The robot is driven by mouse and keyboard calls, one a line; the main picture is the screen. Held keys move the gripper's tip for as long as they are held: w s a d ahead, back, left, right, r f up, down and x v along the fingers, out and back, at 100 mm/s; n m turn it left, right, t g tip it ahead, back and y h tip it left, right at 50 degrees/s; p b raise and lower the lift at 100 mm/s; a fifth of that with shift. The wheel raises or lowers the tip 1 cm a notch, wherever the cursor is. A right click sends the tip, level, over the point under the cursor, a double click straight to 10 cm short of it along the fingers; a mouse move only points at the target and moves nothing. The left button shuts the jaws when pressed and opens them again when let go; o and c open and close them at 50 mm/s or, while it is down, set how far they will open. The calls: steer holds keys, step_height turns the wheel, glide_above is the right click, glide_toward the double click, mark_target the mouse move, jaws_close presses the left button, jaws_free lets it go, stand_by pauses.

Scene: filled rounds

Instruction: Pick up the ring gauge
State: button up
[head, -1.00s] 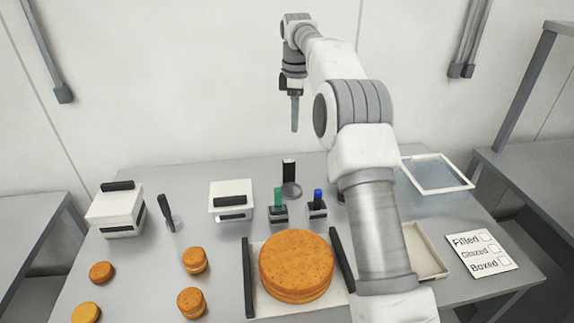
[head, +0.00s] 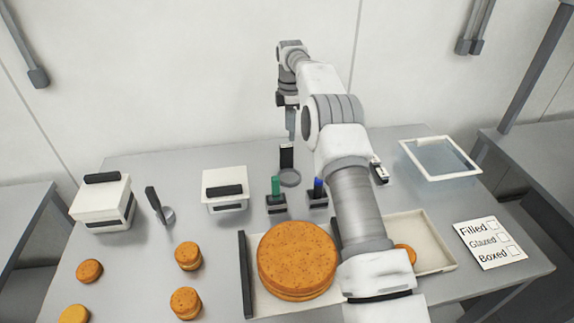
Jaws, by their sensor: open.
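What looks like the ring gauge, a flat grey round with an upright black handle (head: 287,156), stands on the table behind the green and blue markers. Whether its round part is an open ring is too small to tell. My gripper (head: 291,138) points down just above and behind that handle, apart from it as far as I can see. It is open, with nothing visible between its fingers, which overlap from this side.
A large orange cake (head: 297,258) sits on a board in front. Green (head: 276,188) and blue (head: 318,187) markers stand in dark holders nearby. A white lidded box (head: 226,190), a scoop (head: 167,213) and small rounds are left. A shallow tray (head: 433,258) and a glass-like tray (head: 440,160) are right.

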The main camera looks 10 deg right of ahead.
mark_target(287, 146)
step_height(287, 146, down, 4)
steer(key=shift+f, duration=0.15)
steer(key=shift+w+a+f+p, duration=0.1)
steer(key=shift+a+f+p, duration=0.05)
steer(key=shift+f, duration=0.75)
steer(key=shift+s+a+f+p, duration=0.1)
steer(key=shift+a+f+p, duration=0.1)
steer(key=shift+f, duration=0.65)
steer(key=shift+w+a+f+p, duration=0.1)
steer(key=shift+a+f, duration=0.05)
steer(key=shift+f, duration=0.75)
jaws_close()
